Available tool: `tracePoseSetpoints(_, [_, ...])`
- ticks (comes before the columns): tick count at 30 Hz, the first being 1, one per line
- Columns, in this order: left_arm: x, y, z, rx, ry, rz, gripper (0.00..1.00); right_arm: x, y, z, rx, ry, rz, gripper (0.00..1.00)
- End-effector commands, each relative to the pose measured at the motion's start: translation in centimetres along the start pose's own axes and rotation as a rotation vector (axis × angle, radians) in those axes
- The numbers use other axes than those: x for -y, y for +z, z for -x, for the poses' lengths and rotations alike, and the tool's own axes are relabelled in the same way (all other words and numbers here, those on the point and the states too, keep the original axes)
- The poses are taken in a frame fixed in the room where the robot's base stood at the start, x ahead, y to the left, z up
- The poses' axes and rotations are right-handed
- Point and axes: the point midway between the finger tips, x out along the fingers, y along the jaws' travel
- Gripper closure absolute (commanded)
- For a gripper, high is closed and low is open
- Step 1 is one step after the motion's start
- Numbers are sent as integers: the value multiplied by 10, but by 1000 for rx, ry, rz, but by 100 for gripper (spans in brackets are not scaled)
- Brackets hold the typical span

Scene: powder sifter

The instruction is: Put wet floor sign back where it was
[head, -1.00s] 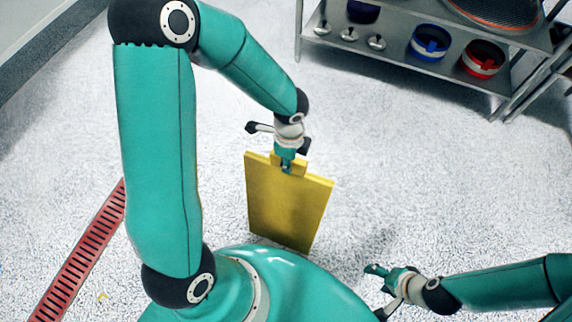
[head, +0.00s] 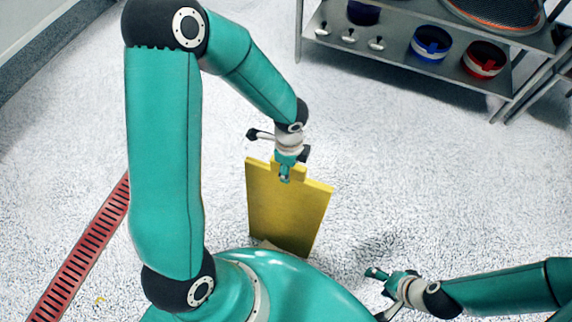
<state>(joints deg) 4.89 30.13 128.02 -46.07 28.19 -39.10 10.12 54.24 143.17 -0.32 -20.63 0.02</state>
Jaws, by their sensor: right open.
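The wet floor sign (head: 288,215) is a yellow panel with a raised tab at its top, near the middle of the head view. It stands roughly upright just beyond my teal body, which lies close to its lower edge. My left gripper (head: 285,176) is at the tab and appears shut on it, though the fingertips are small and partly merge with the sign. My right gripper (head: 376,274) is open and empty, low at the right of the sign and apart from it. I cannot tell whether the sign's lower edge touches the floor.
A metal shelf (head: 400,62) stands at the upper right, with a blue bowl (head: 430,44), a red bowl (head: 484,59) and several small spoons. A red drain grate (head: 85,240) runs along the floor at the left. The speckled floor (head: 420,150) between sign and shelf is clear.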

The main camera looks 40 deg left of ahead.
Motion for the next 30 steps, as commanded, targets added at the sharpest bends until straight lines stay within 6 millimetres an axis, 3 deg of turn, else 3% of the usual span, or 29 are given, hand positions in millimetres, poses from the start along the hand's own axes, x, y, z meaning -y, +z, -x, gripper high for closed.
tracePoseSetpoints(8, [1, 0, 25, 0, -3, 1, 52, 5, 0, 13, 0, 0, 0, 38])
tracePoseSetpoints(21, [1, 0, 107, -1, -3, 0, 52, 16, 0, 43, 0, 0, 0, 38])
tracePoseSetpoints(30, [0, 0, 122, 0, 0, 0, 52, 17, 0, 46, 0, 0, 0, 38])
